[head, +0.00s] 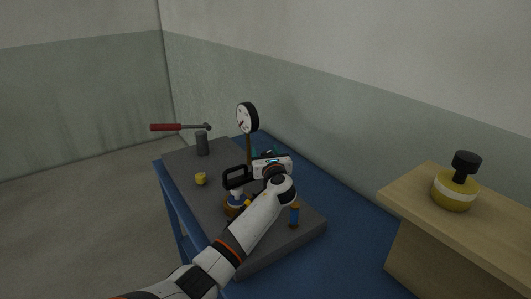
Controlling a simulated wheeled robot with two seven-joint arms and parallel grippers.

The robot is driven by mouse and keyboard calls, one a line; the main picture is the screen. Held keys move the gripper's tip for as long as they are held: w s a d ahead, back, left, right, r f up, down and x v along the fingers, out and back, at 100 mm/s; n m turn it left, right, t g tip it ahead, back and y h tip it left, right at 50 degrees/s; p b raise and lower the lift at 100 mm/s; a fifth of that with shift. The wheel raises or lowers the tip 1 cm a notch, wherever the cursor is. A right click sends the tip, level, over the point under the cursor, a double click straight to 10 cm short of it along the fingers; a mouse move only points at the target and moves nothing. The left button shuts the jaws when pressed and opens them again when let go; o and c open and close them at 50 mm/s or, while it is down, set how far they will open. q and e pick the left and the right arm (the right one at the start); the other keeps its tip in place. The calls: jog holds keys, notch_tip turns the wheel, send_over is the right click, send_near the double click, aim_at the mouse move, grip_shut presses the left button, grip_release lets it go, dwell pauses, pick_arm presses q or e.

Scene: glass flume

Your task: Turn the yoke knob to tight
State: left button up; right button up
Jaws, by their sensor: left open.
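My left gripper (236,187) is at the middle of the grey slab, with its black fingers apart and open. A small white piece (237,197) sits right below the fingers, on a brass and blue fitting (232,211). It may be the yoke knob, but it is too small to tell, and I cannot tell whether the fingers touch it. My left wrist and forearm cover part of the fitting and whatever lies behind them. No tight mark can be read. My right gripper is not in view.
The grey slab (180,166) lies on a blue bench (350,250). A round gauge (247,117) stands behind the gripper. A red-handled tool (166,127) rests atop a grey post (202,144). A yellow piece (200,178) and blue-orange cylinder (294,215) flank my arm.

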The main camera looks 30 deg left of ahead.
pick_arm(q)
jog(key=c, duration=1)
jog(key=shift+g, duration=0.3)
jog(key=shift+a+n+g+y+b, duration=0.1)
jog(key=shift+n+g+y+b, duration=0.3)
jog(key=shift+n+g+y, duration=0.65)
jog(key=n+g+b, duration=0.1)
jog(key=n+g+y, duration=0.1)
jog(key=g, duration=0.1)
jog(key=shift+s+f+y+b, duration=0.15)
jog(key=shift+y+b, duration=0.1)
jog(key=shift+b, duration=0.1)
jog(key=n+g+b, duration=0.2)
jog(key=g, duration=0.1)
jog(key=n+g+y+b, duration=0.1)
jog(key=shift+s+a+b, duration=0.15)
jog(key=shift+s+b, duration=0.1)
jog(key=shift+b, duration=0.05)
jog(key=shift+s+n+g+b, duration=0.1)
jog(key=shift+n+g+b, duration=0.3)
jog(key=shift+g, duration=0.25)
